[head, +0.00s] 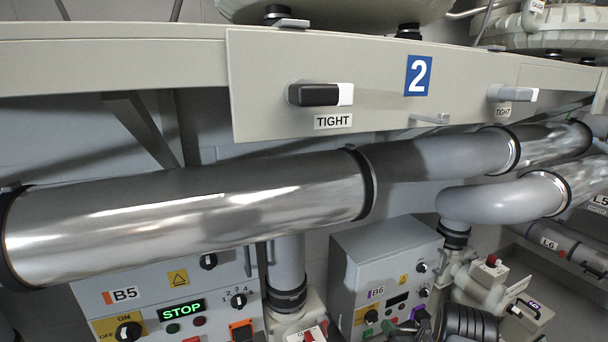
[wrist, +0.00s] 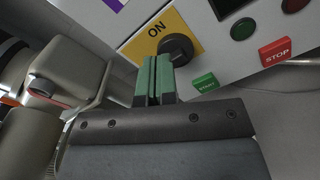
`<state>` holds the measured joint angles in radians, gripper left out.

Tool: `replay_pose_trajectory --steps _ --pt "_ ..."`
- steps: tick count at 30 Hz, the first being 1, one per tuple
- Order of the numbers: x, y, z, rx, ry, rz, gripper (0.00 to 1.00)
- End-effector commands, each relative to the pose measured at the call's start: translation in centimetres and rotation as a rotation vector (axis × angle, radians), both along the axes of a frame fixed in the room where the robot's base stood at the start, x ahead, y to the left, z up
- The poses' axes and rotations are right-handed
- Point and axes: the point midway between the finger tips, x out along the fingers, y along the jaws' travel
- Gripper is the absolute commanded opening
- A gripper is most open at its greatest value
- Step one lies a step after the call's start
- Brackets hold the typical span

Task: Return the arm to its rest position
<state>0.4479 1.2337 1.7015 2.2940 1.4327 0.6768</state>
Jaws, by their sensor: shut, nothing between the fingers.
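My gripper (wrist: 156,62) shows in the wrist view, its two green fingers shut together with nothing between them. The fingertips are close to a black rotary knob (wrist: 176,48) on a yellow plate marked ON. Whether they touch the knob I cannot tell. The rest position is not marked in either view.
A green START button (wrist: 206,82) and red STOP button (wrist: 275,50) are near the fingers. The head view shows control boxes B5 (head: 150,282) and B6 (head: 350,275) below a large metal pipe (head: 190,212). A beige beam (head: 120,60) crosses above.

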Motion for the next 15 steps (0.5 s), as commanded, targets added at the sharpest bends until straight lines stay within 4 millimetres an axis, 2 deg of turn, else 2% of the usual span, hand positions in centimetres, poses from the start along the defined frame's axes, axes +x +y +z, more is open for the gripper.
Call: replay_pose_trajectory --steps 6,15 --pt "-1.31 -0.52 0.06 0.001 0.0 0.0 0.0" --pt "-1.45 -0.53 -0.01 0.001 0.0 0.001 0.0"
